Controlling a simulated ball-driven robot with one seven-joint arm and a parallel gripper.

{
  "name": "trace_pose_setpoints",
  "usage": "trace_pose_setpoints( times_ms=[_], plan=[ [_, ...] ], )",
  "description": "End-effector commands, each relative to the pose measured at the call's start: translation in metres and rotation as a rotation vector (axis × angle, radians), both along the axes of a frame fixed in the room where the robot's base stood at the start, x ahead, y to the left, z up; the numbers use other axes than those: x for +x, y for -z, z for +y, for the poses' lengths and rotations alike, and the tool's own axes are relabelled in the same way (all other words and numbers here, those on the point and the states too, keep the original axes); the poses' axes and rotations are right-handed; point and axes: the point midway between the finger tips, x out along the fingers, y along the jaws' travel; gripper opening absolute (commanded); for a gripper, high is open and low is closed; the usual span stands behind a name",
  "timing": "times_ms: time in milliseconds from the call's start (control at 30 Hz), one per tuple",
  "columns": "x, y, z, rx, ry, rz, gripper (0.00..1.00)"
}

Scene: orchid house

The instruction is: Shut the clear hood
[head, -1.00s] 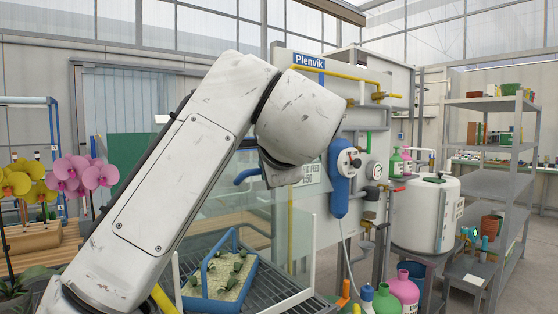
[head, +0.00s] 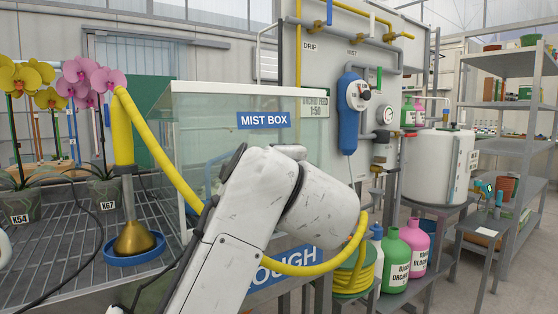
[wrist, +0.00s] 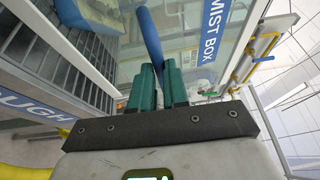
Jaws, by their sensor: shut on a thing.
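The clear hood (head: 205,130) is a see-through box with white edges and a blue MIST BOX label (head: 263,119) on its upper front. It stands upright over the bench in the head view; my arm hides its lower front, so I cannot tell whether its bottom edge is fully seated. In the wrist view, my gripper (wrist: 162,74) has its green fingers shut on a blue bar (wrist: 149,36), seemingly the hood's handle, in front of the clear panel. The label (wrist: 212,38) shows beside it. The head view hides my gripper behind my arm.
A yellow hose (head: 160,152) loops from a brass nozzle (head: 134,238) on the left bench and passes low in front of the hood. Potted orchids (head: 103,190) stand at left. Green and pink bottles (head: 396,257) and a white tank (head: 440,160) stand at right.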

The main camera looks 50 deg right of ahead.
Motion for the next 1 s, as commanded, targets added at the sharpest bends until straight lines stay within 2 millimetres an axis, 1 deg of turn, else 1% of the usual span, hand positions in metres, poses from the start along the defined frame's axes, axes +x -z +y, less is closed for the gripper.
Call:
trace_pose_setpoints(
  times_ms=[33, 200, 400, 700, 1000],
  plan=[
    [0.003, 0.020, 0.001, -0.006, -0.005, -0.016, 0.00],
    [0.010, 0.048, -0.001, -0.010, -0.005, -0.032, 0.00],
    [0.016, 0.071, -0.003, -0.009, -0.004, -0.030, 0.00],
    [0.022, 0.086, -0.005, -0.007, -0.005, -0.024, 0.00],
    [0.024, 0.092, -0.006, -0.004, -0.003, -0.013, 0.00]
  ],
)
